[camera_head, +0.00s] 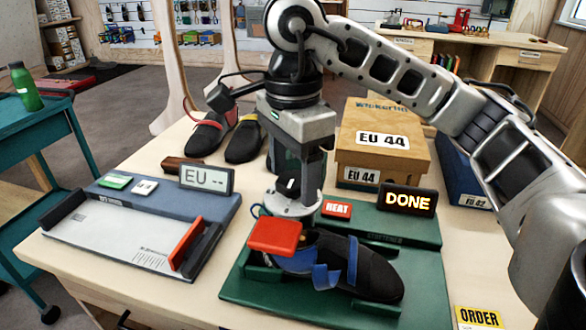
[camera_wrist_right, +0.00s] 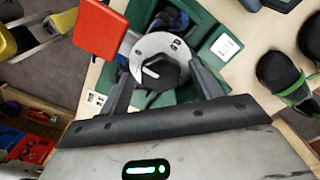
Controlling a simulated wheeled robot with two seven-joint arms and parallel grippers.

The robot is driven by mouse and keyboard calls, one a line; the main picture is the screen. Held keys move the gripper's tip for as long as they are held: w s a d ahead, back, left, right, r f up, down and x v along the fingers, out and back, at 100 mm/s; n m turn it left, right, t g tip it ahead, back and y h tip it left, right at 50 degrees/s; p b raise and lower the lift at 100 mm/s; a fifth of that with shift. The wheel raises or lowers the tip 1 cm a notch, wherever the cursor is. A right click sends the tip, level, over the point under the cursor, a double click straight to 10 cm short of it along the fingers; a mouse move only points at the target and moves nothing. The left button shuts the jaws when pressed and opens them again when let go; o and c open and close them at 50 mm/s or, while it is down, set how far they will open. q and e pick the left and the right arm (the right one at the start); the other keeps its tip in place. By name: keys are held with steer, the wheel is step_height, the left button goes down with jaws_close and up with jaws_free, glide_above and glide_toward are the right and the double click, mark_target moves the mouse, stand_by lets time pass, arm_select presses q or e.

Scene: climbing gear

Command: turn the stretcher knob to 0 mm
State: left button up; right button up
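The pointer's reading is too small to tell. My right gripper (camera_head: 298,197) points down over the dial. In the wrist view its fingers (camera_wrist_right: 160,82) stand either side of the knob, with visible gaps, open. In the head view the gripper partly hides the knob. My left gripper is not seen.
A lit DONE display (camera_head: 407,200) and a red HEAT button (camera_head: 337,208) sit on the stretcher's back. A measuring board (camera_head: 100,235) with an EU display (camera_head: 206,179) lies left. Behind are loose shoes (camera_head: 245,141) and an EU 44 box (camera_head: 382,155). An ORDER card (camera_head: 479,318) lies front right.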

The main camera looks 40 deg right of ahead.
mark_target(292, 178)
arm_select(q)
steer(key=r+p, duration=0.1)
steer(key=p, duration=0.2)
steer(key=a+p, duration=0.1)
steer(key=p, duration=0.2)
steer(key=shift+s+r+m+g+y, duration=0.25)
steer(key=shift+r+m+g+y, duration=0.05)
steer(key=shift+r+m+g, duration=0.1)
arm_select(e)
step_height(292, 178, up, 16)
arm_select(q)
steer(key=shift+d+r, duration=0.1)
